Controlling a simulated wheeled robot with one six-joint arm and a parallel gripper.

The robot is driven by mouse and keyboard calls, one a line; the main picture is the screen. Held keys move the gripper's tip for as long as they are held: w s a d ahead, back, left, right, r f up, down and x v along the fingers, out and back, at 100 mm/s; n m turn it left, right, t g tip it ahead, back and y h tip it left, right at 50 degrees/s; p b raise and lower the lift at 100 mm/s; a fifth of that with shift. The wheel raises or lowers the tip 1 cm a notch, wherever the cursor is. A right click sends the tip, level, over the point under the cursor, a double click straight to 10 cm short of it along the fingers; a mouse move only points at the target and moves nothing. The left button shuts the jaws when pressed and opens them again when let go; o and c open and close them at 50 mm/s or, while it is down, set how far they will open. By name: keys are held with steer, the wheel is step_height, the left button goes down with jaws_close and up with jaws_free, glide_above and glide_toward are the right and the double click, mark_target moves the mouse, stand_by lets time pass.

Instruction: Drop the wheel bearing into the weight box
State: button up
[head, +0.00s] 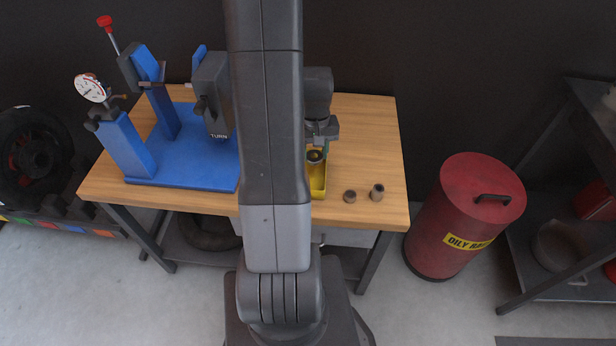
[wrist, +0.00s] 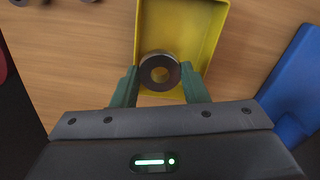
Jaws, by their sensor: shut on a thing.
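My gripper (wrist: 160,88) is shut on the wheel bearing (wrist: 148,77), a dark steel ring with a hole through its middle. In the wrist view the green fingers stand on either side of the ring. The yellow weight box (wrist: 204,52) is an open tray seen behind and beyond the ring, which overlaps its near end. I cannot tell how high the ring is above the tray. In the head view the bearing (head: 315,156) shows at my gripper's tip over the yellow box (head: 318,190). My arm hides the box's left part.
The wooden workbench (head: 365,135) carries a blue balancing stand (head: 190,160) with a dial gauge (head: 90,88) on the left. Two small metal cylinders (head: 377,192) (head: 349,196) stand right of the yellow box. A red oily-rag bin (head: 465,215) stands on the floor to the right.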

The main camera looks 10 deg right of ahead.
mark_target(314, 177)
steer(key=shift+f+b, duration=0.85)
steer(key=shift+f, duration=0.75)
steer(key=o, duration=1.1)
steer(key=shift+r, duration=0.15)
step_height(314, 177, up, 14)
steer(key=p, duration=0.1)
steer(key=shift+f, duration=0.2)
